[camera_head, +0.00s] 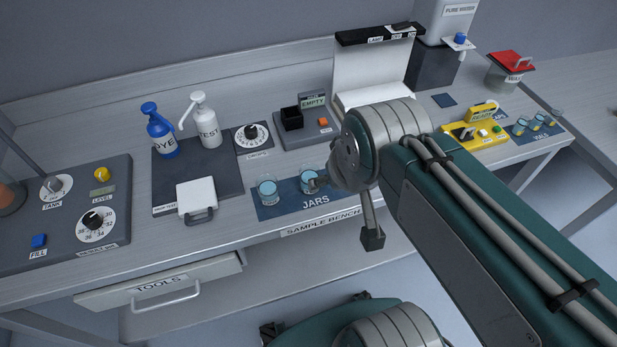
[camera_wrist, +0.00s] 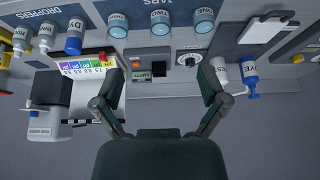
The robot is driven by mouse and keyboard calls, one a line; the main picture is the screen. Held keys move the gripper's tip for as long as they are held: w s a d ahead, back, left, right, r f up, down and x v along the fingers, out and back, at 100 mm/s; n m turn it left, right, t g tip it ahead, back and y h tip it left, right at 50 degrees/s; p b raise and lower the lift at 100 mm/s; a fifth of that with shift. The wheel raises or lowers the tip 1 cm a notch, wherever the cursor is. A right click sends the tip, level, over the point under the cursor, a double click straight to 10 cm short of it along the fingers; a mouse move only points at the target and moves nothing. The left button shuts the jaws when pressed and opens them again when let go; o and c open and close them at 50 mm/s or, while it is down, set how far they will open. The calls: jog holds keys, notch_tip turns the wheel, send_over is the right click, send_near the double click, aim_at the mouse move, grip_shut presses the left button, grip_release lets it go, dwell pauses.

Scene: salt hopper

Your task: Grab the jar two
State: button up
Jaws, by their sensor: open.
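Jar two (camera_wrist: 160,22) is a clear glass cup of blue liquid, the middle of three jars on the dark JARS mat at the top of the wrist view. The third jar (camera_wrist: 118,22) is hidden behind my arm in the head view. My gripper (camera_wrist: 160,88) is open and empty; in the head view my gripper (camera_head: 345,211) hangs near the mat's right side.
The dye bottle (camera_head: 160,132) and test bottle (camera_head: 206,122) stand behind at left. A black-slotted reader (camera_head: 300,124) sits behind the jars. The TOOLS drawer (camera_head: 160,284) juts below the bench front.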

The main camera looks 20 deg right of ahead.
aim_at(309, 180)
jog(key=w+f+g, duration=0.1)
jog(key=w+f, duration=0.1)
jog(key=w, duration=0.2)
jog(key=w+f+m+g, duration=0.1)
jog(key=w+f, duration=0.1)
jog(key=w, duration=0.2)
jog(key=w+f+m+g, duration=0.1)
jog(key=w+f+g, duration=0.1)
jog(key=w, duration=0.3)
jog(key=shift+d+f, duration=0.1)
jog(key=shift+f, duration=0.4)
jog(key=shift+w+f, duration=0.1)
jog(key=shift+f, duration=0.1)
jog(key=f, duration=0.7)
jog(key=w+f, duration=0.1)
jog(key=f, duration=0.2)
jog(key=shift+f, duration=0.3)
jog(key=c, duration=1.2)
